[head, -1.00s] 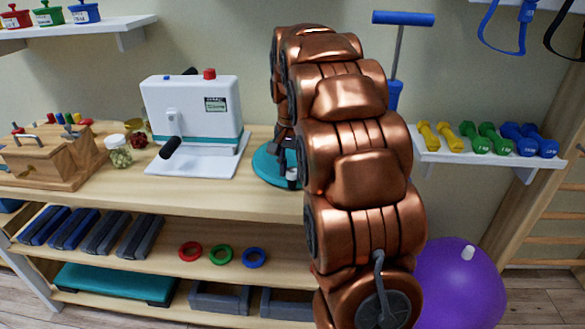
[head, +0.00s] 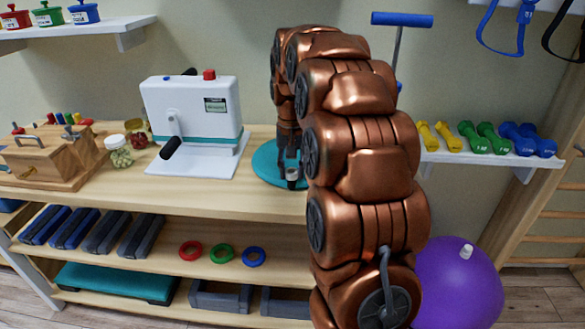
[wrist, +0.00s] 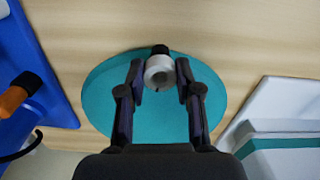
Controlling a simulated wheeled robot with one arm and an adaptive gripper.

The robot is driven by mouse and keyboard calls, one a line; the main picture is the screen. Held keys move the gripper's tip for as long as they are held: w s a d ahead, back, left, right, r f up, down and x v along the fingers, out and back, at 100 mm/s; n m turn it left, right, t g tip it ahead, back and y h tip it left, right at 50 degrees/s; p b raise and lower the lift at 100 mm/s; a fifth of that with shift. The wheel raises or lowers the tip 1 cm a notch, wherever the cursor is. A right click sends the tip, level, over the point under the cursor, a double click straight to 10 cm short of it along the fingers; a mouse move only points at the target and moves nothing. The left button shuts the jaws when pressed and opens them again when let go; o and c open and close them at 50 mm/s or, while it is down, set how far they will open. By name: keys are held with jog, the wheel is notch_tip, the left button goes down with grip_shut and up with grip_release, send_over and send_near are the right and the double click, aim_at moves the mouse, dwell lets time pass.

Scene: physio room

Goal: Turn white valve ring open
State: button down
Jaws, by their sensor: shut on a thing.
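The white valve ring (wrist: 158,71) is a short pale cylinder with a round opening, seen from above in the wrist view over a round teal base (wrist: 103,92). A black part shows just behind it. My gripper (wrist: 160,75) has one dark finger on each side of the ring and is shut on it. In the head view the teal base (head: 265,168) is on the wooden bench, partly behind my copper arm. There my gripper (head: 290,165) points down over the base, with a small pale bit of the ring (head: 292,173) showing. How far the ring is turned cannot be told.
A white machine with a black crank handle (head: 194,125) stands left of the base. Jars (head: 119,151) and a wooden peg block (head: 48,152) are further left. A shelf of dumbbells (head: 487,137) is at right, with a purple ball (head: 457,283) below.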

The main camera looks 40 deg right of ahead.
jog(key=c, duration=0.8)
grip_release()
jog(key=shift+r, duration=6.05)
jog(key=shift+s, duration=0.1)
